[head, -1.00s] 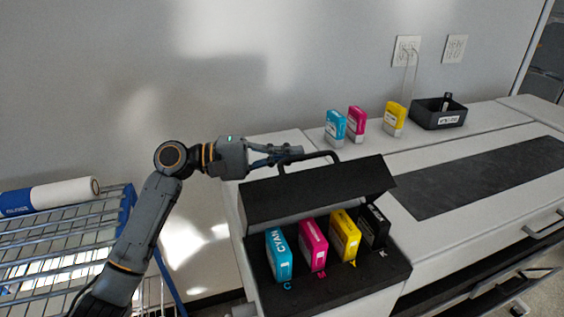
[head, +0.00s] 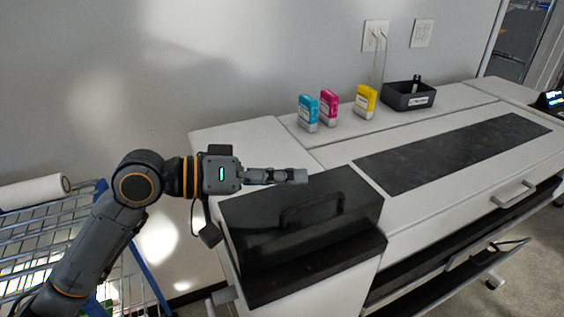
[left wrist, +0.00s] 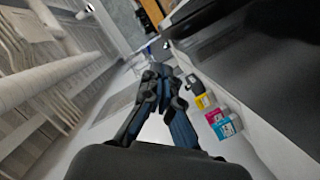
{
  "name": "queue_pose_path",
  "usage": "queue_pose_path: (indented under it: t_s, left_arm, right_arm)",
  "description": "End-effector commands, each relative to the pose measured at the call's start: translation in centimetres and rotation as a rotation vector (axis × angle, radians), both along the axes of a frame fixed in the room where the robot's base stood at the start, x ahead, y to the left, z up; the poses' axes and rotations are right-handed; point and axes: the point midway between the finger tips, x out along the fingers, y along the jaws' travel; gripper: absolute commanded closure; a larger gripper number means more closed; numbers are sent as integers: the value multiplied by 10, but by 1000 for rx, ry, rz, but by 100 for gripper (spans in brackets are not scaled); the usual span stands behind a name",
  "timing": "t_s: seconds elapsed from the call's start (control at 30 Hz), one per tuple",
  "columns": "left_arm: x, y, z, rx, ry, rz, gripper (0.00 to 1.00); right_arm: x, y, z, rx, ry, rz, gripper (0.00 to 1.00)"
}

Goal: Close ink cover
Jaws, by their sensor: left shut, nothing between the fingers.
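The black ink cover (head: 353,186) lies down over the ink bay at the left end of the printer in the head view, with its handle (head: 311,207) on the front-facing side. The cartridges inside are hidden beneath it. My left gripper (head: 303,176) is shut and empty, just above the cover's back edge; whether it touches the cover I cannot tell. In the left wrist view the shut fingers (left wrist: 161,75) point along the printer top, with the dark cover at the upper right. My right gripper is not in view.
Loose cyan (head: 308,113), magenta (head: 328,107) and yellow (head: 365,101) cartridges stand on the printer's back ledge, with a black bin (head: 408,96) to their right. A wire cart (head: 52,240) with a white roll (head: 35,192) stands at the left.

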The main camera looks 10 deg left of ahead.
Motion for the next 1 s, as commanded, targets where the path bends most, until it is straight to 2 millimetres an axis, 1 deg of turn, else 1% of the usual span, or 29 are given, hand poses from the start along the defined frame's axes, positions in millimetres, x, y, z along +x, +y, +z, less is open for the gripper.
queue_pose_path:
  t_s: [0.1,0.4,1.0]
  left_arm:
    - [-5,-3,-7,43,-58,0,100]
    - [-11,-7,-15,98,-142,0,100]
    - [-12,-8,-17,109,-155,-1,100]
  right_arm:
    - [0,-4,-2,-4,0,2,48]
    - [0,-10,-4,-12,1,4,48]
    - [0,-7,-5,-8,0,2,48]
